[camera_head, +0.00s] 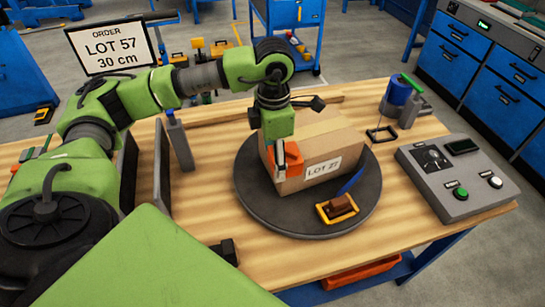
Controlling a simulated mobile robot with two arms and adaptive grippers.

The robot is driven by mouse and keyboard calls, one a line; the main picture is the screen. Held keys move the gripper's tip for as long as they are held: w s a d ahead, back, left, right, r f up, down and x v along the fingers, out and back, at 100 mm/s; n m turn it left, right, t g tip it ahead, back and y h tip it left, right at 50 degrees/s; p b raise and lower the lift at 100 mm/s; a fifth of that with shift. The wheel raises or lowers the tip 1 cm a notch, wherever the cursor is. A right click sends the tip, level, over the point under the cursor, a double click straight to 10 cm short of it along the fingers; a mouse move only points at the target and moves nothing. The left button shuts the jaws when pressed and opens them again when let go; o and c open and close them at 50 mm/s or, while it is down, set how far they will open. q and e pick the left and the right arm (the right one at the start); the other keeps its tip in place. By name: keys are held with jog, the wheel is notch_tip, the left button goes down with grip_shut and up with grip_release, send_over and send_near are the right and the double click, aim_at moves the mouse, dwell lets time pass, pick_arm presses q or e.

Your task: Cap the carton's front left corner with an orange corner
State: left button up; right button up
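A brown carton (322,141) lies on a dark round turntable (258,205) on the wooden bench. A white label (322,167) is on its front face. My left gripper (281,164) points down at the carton's front left edge. Its grey fingers are on an orange corner (293,158), which is at the carton's upper front left corner. The gripper appears shut on it. The fingers partly hide the orange corner, so I cannot tell whether it sits fully against the cardboard. My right gripper is not in view.
A yellow and brown tool with a blue handle (338,208) lies on the turntable's front. A grey control box (458,178) with buttons stands at right. Upright grey plates (162,170) stand at left. Bench front is mostly clear.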

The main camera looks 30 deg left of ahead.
pick_arm(q)
jog(key=shift+s+f, duration=0.15)
jog(key=shift+f, duration=0.2)
jog(key=o, duration=1.8)
jog(key=shift+o, duration=1.1)
jog(key=shift+w+f, duration=0.1)
jog(key=shift+w, duration=0.35)
notch_tip(320, 180, up, 12)
jog(key=shift+r, duration=0.1)
